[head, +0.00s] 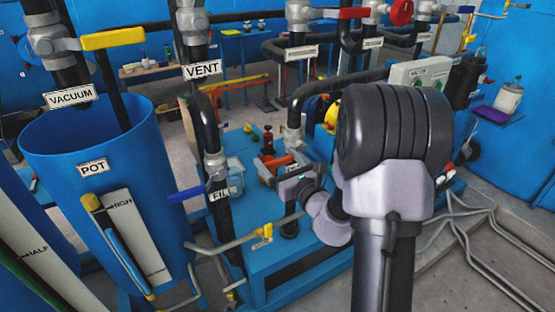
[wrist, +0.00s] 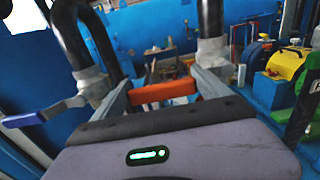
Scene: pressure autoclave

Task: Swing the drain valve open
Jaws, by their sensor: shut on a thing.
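The drain valve's orange lever (head: 275,162) shows in the middle of the head view, at the foot of a black pipe, partly hidden by my arm. In the wrist view the orange lever (wrist: 165,91) lies crosswise between my two grey fingers. My gripper (wrist: 163,88) is shut on the lever. In the head view my gripper (head: 286,177) is small and reaches the lever from the front right. The valve body (wrist: 211,52) shows grey behind the right finger in the wrist view. The label near the lever is mostly covered.
The fill valve with its blue lever (head: 187,194) stands left of my gripper; that lever (wrist: 25,118) also shows in the wrist view. A blue pot (head: 130,200) stands at the left. A yellow-handled valve (head: 263,232) sits low on the front pipe. Black pipes rise close around.

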